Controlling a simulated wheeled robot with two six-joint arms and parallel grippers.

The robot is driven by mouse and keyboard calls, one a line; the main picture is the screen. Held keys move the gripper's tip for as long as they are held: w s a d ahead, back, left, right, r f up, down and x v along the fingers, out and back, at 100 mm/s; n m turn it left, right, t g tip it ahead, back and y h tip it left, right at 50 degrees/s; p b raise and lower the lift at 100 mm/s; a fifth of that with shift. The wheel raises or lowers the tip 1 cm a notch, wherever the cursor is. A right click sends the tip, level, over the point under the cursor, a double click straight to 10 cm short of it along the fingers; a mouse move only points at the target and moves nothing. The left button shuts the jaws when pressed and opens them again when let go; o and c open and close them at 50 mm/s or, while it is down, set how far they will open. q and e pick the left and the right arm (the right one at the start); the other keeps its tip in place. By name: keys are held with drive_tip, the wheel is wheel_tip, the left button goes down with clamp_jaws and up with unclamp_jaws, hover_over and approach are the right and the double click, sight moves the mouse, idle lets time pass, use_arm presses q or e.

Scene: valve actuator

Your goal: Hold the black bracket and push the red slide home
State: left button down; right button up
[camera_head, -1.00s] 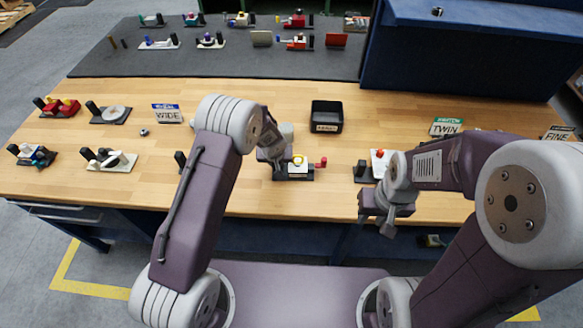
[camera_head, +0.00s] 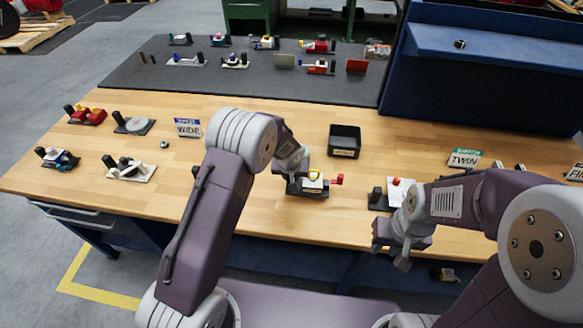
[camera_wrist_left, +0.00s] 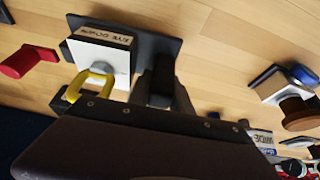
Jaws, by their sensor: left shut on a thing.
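The fixture has a dark base plate (camera_head: 308,193), a white block (camera_wrist_left: 100,58) with a printed label and a yellow handle (camera_wrist_left: 92,82). The red slide (camera_head: 338,180) sticks out on its right in the head view; in the left wrist view the red slide (camera_wrist_left: 26,62) is at the far left. My left gripper (camera_head: 293,182) is at the fixture's left end, shut on the black bracket (camera_wrist_left: 161,82), which its fingers and body partly hide. My right gripper (camera_head: 392,248) hangs near the table's front edge, apart from the fixture; its jaw opening is unclear.
A black open bin (camera_head: 344,141) stands behind the fixture. Another fixture with a white block (camera_head: 398,190) stands to the right, close to my right gripper. Several other fixtures sit at the left and on the dark mat (camera_head: 255,85). Wood in front is bare.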

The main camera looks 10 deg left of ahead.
use_arm(q)
drive_tip(key=shift+d+f, duration=0.1)
drive_tip(key=shift+f, duration=1.65)
drive_tip(key=shift+f, duration=0.25)
drive_tip(key=shift+s+f, duration=0.1)
drive_tip(key=shift+f, duration=0.15)
